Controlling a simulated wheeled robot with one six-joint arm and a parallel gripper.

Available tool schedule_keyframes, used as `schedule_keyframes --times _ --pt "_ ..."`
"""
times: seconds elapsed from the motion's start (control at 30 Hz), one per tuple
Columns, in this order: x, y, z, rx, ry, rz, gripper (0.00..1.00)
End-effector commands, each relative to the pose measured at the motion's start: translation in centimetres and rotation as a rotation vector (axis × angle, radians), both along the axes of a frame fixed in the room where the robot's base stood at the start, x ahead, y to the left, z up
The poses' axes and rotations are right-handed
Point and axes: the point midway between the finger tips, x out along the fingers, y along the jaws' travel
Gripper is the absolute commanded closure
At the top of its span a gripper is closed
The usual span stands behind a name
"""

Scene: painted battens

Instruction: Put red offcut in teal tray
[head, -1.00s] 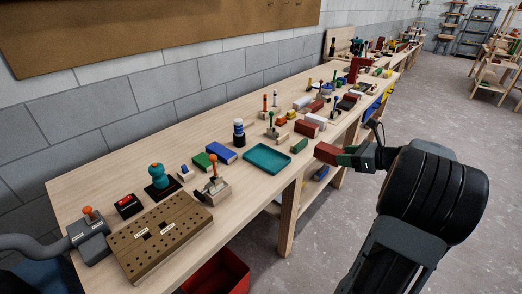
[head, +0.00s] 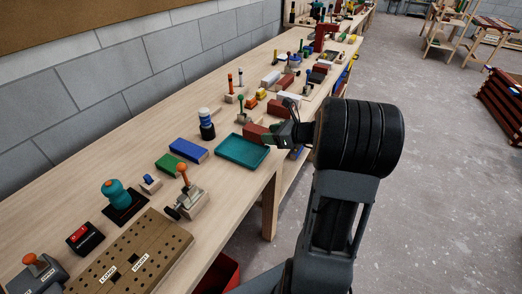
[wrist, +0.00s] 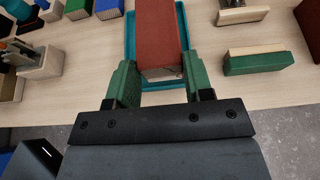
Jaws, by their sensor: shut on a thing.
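The red offcut (wrist: 161,35) is held between the two green fingers of my gripper (wrist: 155,80) in the wrist view. In the head view the red offcut (head: 256,133) shows at the tip of my gripper (head: 275,137), by the right end of the teal tray. The teal tray (head: 238,154) lies on the bench near its front edge and looks empty in the head view. In the wrist view the offcut overlaps the tray (wrist: 131,50) and hides most of its inside. How high the offcut is above the tray is hard to tell.
Blue (head: 188,150) and green (head: 169,163) blocks lie left of the tray. A striped cylinder (head: 206,124) stands behind it. In the wrist view a green-and-wood block (wrist: 253,62) lies right of the tray. Several blocks and pegs crowd the bench beyond.

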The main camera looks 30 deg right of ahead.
Motion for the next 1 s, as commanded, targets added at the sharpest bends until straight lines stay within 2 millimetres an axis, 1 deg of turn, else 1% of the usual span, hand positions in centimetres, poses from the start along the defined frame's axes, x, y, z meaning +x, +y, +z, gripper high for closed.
schedule_keyframes --times 0.03,0.1,0.2,0.37,0.5,0.6,0.7,0.8,1.0 --pt "0.3 0.7 -0.9 0.002 0.001 0.002 0.78" --pt "0.5 1.3 -1.7 0.001 0.001 0.001 0.78" --pt "0.7 1.8 -2.5 0.001 -0.001 0.000 0.78" --pt "0.9 2.2 -3.0 -0.001 -0.003 -0.002 0.78" --pt "1.2 3.1 -4.5 0.001 0.002 -0.002 0.78" --pt "1.1 3.0 -5.8 0.002 0.002 -0.003 0.78" --pt "1.2 3.0 -6.6 0.001 0.000 -0.004 0.78" --pt "1.2 3.0 -7.0 -0.001 -0.002 -0.002 0.78" --pt "1.2 2.9 -6.9 -0.001 -0.002 -0.002 0.78"
